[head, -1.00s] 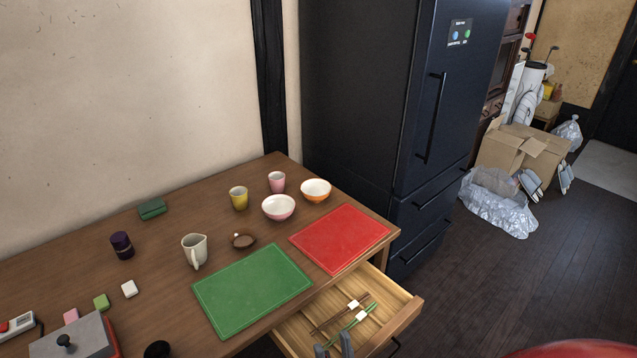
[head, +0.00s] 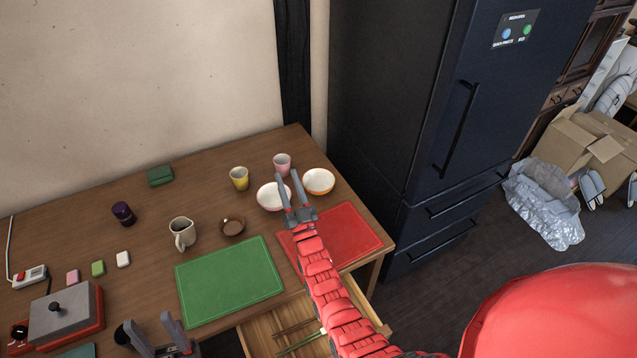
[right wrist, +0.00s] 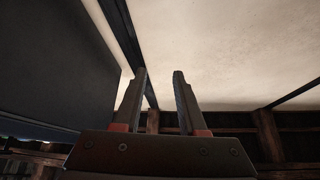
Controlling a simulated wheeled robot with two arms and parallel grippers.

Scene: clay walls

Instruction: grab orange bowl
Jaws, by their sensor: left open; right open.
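The orange bowl (head: 319,181), orange outside and white inside, stands upright on the back right of the wooden table. My right gripper (head: 288,190) is open and empty in the head view, its fingers pointing up the picture. It overlaps the right edge of the white and pink bowl (head: 270,197) and lies just left of the orange bowl. I cannot tell its height above the table. The right wrist view shows the open fingers (right wrist: 160,88) against the wall, with no bowl in sight. My left gripper (head: 160,335) is open and empty near the table's front left.
A pink cup (head: 282,163) and a yellow cup (head: 239,179) stand behind the bowls. A red mat (head: 345,232) and a green mat (head: 229,281) lie in front. An open drawer (head: 262,335) juts out. The dark fridge (head: 400,90) stands to the right.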

